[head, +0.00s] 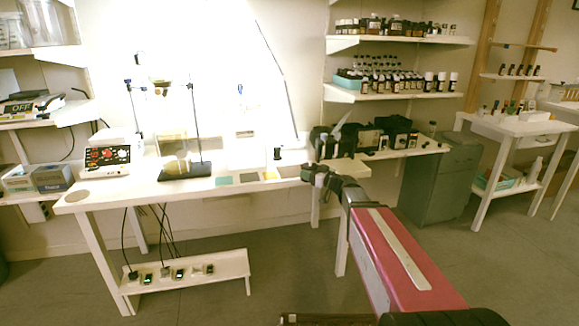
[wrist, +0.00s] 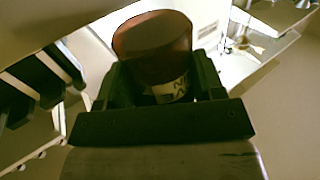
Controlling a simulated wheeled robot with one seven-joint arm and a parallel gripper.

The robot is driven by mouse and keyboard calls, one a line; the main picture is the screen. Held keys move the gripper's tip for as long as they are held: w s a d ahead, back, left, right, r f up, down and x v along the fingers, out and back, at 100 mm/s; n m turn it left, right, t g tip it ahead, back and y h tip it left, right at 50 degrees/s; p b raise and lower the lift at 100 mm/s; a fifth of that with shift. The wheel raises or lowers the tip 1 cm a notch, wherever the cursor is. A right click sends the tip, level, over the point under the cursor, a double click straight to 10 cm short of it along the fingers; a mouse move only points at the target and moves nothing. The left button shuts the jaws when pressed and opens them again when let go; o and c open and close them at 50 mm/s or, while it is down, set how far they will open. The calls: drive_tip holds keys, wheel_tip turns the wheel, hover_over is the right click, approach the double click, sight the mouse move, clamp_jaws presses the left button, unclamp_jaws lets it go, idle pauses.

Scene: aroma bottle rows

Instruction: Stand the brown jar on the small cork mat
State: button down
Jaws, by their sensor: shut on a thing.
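The brown jar (wrist: 152,42) is between the fingers of my gripper (wrist: 160,84) in the wrist view, with part of its white label showing. My gripper is shut on it. In the head view my gripper (head: 318,176) is by the right end of the white table, and I cannot make out the jar there. Several small flat mats lie along the table's front edge, among them a tan one (head: 270,174) and another (head: 290,171) nearer my gripper. A round tan mat (head: 76,196) lies at the left end. I cannot tell for sure which is the small cork mat.
A stand with a dark base (head: 186,170) and a white device (head: 108,158) are on the table (head: 140,186). A small dark bottle (head: 277,154) stands behind the mats.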

drive_tip(key=x, duration=1.2)
drive_tip(key=shift+w, duration=0.2)
drive_tip(key=shift+s+f, duration=0.1)
drive_tip(key=shift+f, duration=0.1)
drive_tip(key=shift+c, duration=1.1)
unclamp_jaws()
